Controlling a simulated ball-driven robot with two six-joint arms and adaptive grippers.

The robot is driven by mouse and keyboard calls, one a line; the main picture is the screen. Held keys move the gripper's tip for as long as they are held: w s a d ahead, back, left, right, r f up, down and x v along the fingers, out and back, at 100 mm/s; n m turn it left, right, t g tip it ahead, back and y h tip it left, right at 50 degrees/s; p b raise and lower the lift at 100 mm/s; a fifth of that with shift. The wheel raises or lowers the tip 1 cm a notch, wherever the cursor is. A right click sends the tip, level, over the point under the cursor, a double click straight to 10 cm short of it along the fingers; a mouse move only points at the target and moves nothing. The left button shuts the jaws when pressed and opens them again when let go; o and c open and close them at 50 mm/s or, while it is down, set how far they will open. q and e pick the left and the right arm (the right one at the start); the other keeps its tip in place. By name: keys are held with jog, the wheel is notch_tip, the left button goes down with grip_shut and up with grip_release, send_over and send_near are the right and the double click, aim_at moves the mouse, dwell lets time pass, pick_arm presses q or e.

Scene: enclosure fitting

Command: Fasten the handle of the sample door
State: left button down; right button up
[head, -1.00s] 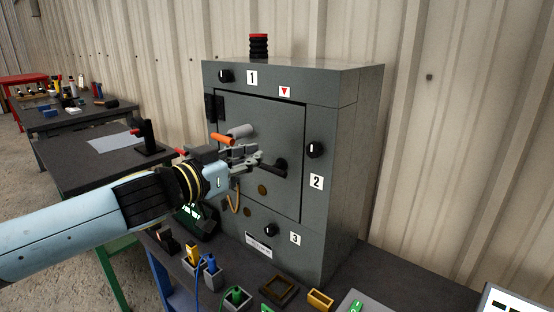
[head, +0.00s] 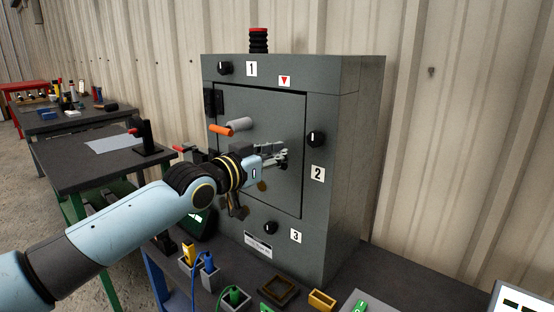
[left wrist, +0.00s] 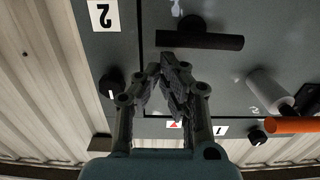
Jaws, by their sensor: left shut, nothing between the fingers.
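The grey enclosure's sample door (head: 285,118) looks closed, flush in its frame. Its black bar handle (left wrist: 225,42) lies across the upper middle of the left wrist view, with a round pivot (left wrist: 191,27) behind it. In the head view my left gripper hides most of the handle. My left gripper (head: 283,157) is shut and empty in front of the door. In the left wrist view its fingertips (left wrist: 168,72) are close together just below the bar; I cannot tell whether they touch it. My right gripper is not in view.
A grey cylinder (head: 240,123) and an orange grip (head: 220,130) stick out from the door, left of my gripper. Black knobs (head: 316,138) sit on the enclosure front. Connectors and small trays (head: 279,290) crowd the bench below. A corrugated wall (head: 450,130) stands behind.

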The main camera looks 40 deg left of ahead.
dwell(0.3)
pick_arm(q)
jog(key=shift+d+f+m+b, duration=0.25)
jog(key=shift+m+b, duration=0.2)
jog(key=shift+m, duration=0.25)
jog(key=shift+d+f+m+b, duration=0.1)
jog(key=shift+f+m+b, duration=0.2)
jog(key=shift+m, duration=0.1)
notch_tip(320, 180, down, 6)
jog(key=m+b, duration=0.7)
jog(key=m, duration=0.7)
jog(key=shift+a+f+t+y+b, duration=0.15)
jog(key=shift+a+t+y+b, duration=0.15)
jog(key=shift+a+b, duration=0.1)
jog(key=shift+a, duration=0.1)
dwell(0.4)
